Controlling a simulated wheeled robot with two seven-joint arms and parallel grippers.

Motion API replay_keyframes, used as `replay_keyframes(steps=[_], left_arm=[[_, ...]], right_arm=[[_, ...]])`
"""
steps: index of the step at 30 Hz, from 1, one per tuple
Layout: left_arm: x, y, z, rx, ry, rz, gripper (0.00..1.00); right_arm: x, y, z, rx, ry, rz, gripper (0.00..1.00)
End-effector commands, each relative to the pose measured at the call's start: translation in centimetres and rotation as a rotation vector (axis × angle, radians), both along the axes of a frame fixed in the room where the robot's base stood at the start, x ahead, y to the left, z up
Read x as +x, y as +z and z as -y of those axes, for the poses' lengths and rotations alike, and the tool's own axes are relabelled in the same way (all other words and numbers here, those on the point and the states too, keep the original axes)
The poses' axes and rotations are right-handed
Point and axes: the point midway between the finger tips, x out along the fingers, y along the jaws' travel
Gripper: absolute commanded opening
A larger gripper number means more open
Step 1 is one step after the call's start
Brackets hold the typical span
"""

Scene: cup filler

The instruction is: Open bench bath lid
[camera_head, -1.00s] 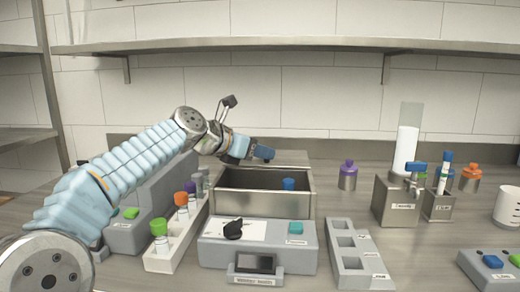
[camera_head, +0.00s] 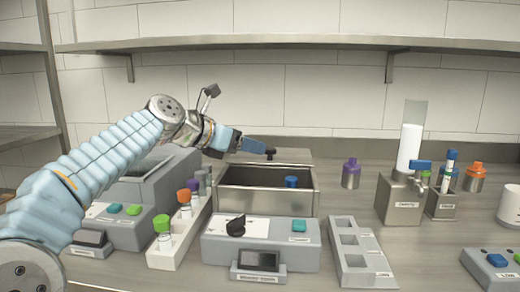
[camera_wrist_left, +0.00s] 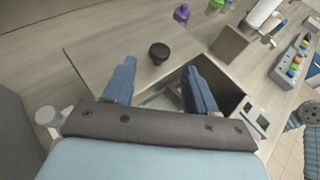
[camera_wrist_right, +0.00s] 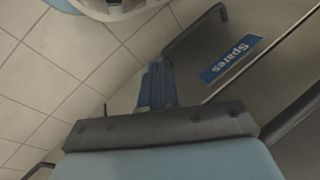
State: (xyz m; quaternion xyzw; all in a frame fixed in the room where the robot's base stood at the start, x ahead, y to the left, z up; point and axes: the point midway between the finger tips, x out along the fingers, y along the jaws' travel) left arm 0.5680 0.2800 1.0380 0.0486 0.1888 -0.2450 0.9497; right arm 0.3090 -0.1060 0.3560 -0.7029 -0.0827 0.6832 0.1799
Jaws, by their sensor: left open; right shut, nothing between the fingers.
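The bench bath (camera_head: 260,245) stands mid-bench, with a metal basin (camera_head: 265,203) behind its control front. The basin is uncovered and a blue-capped item (camera_head: 291,182) shows inside. A flat lid panel (camera_head: 295,156) with a black knob (camera_head: 271,154) lies at the basin's back edge. The left wrist view shows the panel (camera_wrist_left: 105,55) and knob (camera_wrist_left: 159,52) beyond the basin opening. My left gripper (camera_head: 262,149) is open, with the knob just past its fingertips and no visible grip. My right gripper (camera_wrist_right: 156,86) is shut and empty, near a drawer front labelled Spares (camera_wrist_right: 230,60).
A rack of capped vials (camera_head: 180,235) and a second grey unit (camera_head: 125,225) stand left of the bath. An empty slotted rack (camera_head: 360,250) stands right of it. A dispenser (camera_head: 405,200) and bottles stand farther right. A shelf (camera_head: 300,45) runs above.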

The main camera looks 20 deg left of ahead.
Motion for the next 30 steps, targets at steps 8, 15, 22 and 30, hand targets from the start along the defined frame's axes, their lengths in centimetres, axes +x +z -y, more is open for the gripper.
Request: replay_keyframes(steps=[8, 15, 22, 30], left_arm=[[-5.2, 2.5, -2.9, 0.000, 0.002, 0.002, 0.57], [-6.8, 3.2, -3.8, 0.000, 0.001, 0.000, 0.57], [-6.9, 3.2, -3.8, 0.000, 0.000, -0.001, 0.57], [-6.9, 3.2, -3.8, 0.000, 0.000, 0.000, 0.57]], right_arm=[[0.0, -0.1, 0.0, 0.000, 0.000, 0.000, 0.00], [0.0, -0.1, 0.0, 0.000, 0.000, 0.000, 0.00], [0.0, -0.1, 0.0, 0.000, 0.000, 0.000, 0.00], [0.0, -0.1, 0.0, 0.000, 0.000, 0.000, 0.00]])
